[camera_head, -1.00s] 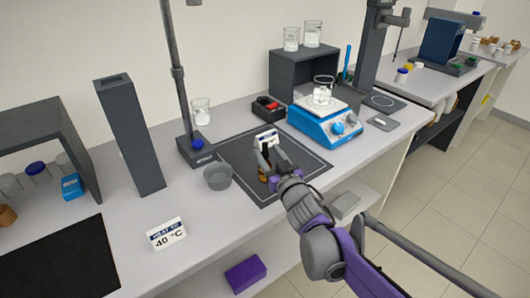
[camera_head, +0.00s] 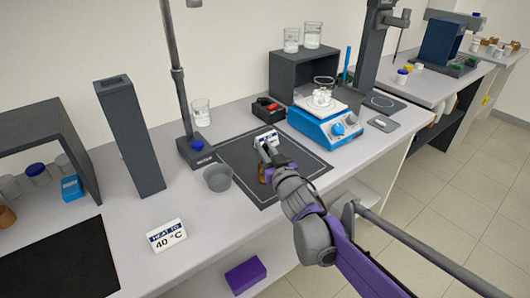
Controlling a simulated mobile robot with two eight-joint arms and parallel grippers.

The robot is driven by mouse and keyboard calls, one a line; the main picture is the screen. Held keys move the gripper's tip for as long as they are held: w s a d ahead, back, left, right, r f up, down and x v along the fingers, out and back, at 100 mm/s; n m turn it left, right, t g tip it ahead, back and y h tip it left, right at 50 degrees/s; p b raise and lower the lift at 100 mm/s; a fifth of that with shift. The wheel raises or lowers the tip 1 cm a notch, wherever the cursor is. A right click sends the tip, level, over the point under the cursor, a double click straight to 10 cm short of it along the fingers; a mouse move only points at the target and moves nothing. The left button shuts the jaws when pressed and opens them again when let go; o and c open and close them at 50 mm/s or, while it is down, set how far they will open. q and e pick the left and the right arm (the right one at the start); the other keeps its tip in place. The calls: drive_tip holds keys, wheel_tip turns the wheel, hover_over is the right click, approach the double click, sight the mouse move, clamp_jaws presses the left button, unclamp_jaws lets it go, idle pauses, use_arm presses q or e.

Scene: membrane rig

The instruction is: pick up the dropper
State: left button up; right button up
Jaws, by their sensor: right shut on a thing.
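My right gripper (camera_head: 265,150) is over the dark mat (camera_head: 234,153) in the middle of the bench, its jaws closed. What it grips is small and mostly hidden by the fingers and wrist; I take it to be the dropper, but its outline cannot be made out. A brown bottle (camera_head: 262,174) shows just below the gripper, partly covered by my wrist. My left gripper is not in view.
A small white sign (camera_head: 266,138) stands behind the gripper. A grey cup (camera_head: 218,178) and a stand (camera_head: 196,150) are to the left. A blue hotplate (camera_head: 322,127) with a beaker is to the right. A "HEAT TO 40 °C" sign (camera_head: 167,235) is at the front.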

wheel_tip(320, 180, up, 10)
drive_tip(key=shift+r+p, duration=0.1)
drive_tip(key=shift+p, duration=0.6)
